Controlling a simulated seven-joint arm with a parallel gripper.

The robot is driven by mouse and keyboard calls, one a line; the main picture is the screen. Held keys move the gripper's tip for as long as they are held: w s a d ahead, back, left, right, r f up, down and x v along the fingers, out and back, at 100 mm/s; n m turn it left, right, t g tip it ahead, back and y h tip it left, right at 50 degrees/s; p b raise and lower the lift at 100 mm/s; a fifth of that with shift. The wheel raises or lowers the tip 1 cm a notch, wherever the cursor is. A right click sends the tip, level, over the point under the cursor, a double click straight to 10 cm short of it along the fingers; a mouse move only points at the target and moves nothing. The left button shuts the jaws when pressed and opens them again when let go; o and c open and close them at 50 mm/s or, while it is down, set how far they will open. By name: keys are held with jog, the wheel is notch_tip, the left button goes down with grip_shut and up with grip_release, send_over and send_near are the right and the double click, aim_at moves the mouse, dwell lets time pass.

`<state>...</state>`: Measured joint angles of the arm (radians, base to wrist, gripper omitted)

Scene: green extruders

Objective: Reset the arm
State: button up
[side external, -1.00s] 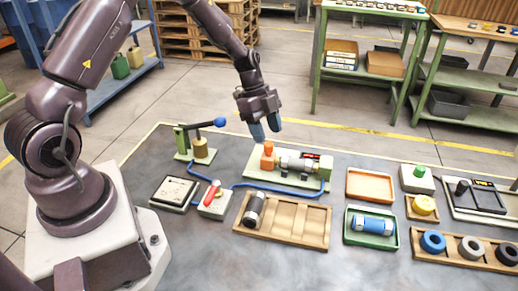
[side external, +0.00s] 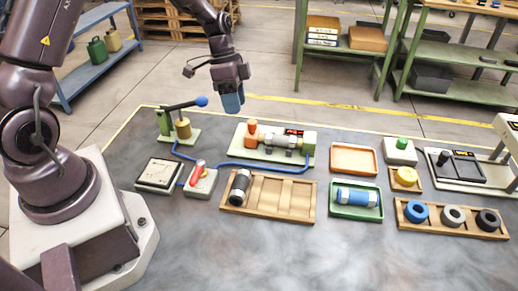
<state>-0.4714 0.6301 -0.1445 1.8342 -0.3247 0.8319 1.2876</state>
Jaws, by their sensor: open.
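My gripper (side external: 232,103) hangs in the air above the back edge of the table, fingers pointing down. Its blue fingertips hold nothing that I can see; they overlap closely from this angle, so the gap between them is hard to make out. Below and a little right of it in the picture stands the green fixture (side external: 262,153) with an orange knob (side external: 252,132) and a grey cylinder. The gripper is apart from it.
A lever press (side external: 184,128) with a blue ball handle stands left of the fixture. A wooden tray (side external: 293,213) holds a dark cylinder. A green tray (side external: 357,213) holds a blue cylinder. An orange tray (side external: 355,158) is empty. A ring rack (side external: 470,228) is at right. The table front is clear.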

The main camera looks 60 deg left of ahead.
jog(key=s+d+r+n+t+y, duration=0.2)
jog(key=s+d+r+n, duration=0.2)
jog(key=s+r, duration=0.5)
jog(key=s+d+r+n+t+y, duration=0.2)
jog(key=s+d+r+n+t, duration=0.1)
jog(key=s+r, duration=0.6)
notch_tip(320, 180, up, 3)
jog(key=shift+s+d+n+t, duration=0.3)
jog(key=shift+d+n, duration=0.2)
jog(key=shift+d, duration=0.25)
jog(key=shift+c, duration=0.2)
